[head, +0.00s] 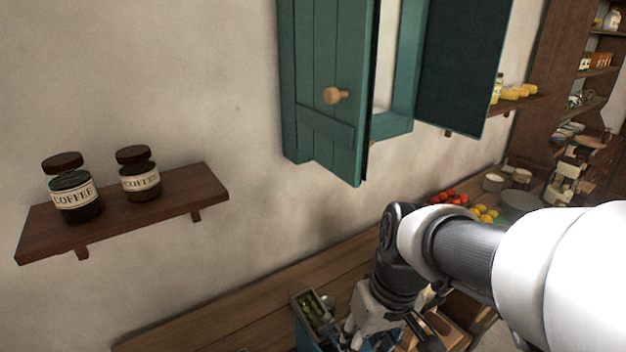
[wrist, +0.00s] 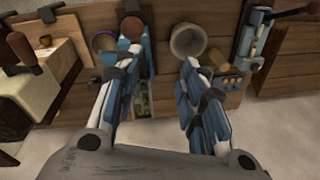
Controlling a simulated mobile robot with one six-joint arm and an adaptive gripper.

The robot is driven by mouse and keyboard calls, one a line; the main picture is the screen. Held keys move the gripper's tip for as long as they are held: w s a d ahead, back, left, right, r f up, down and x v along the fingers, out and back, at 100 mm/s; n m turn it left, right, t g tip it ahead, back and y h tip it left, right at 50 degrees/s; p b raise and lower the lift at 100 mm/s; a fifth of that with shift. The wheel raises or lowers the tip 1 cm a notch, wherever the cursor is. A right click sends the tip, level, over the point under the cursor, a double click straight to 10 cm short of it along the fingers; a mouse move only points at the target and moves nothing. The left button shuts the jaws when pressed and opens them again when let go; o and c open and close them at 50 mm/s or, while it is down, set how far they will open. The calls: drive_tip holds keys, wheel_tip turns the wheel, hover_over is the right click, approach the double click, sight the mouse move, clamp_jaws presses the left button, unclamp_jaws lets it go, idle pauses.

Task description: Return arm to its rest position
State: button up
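My arm reaches in from the right of the head view and bends down over the wooden counter (head: 235,315). My gripper (head: 392,338) hangs low at the bottom of that view, pointing down. In the wrist view, my gripper (wrist: 160,72) has its two fingers spread wide apart. A pale round cup (wrist: 188,42) lies just beyond the right finger. A brown round knob or lid (wrist: 132,28) is beside the left finger's tip. I cannot tell whether either is touched.
A narrow box with green contents (head: 312,312) stands on the counter left of my gripper. A green cupboard door (head: 335,130) hangs open above. Two coffee jars (head: 75,198) stand on a wall shelf (head: 185,190). Red fruits (head: 450,197) and yellow fruits (head: 486,214) lie behind my arm.

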drive_tip(key=s+d+m+t+h+b, duration=0.1)
drive_tip(key=s+d+m+t+b, duration=0.2)
drive_tip(key=s, duration=0.8)
drive_tip(key=d+f+b, duration=0.1)
drive_tip(key=d+b, duration=0.1)
drive_tip(key=shift+s+d+t+h+b, duration=0.25)
drive_tip(key=shift+d+t+h+b, duration=0.05)
drive_tip(key=shift+t+b, duration=0.1)
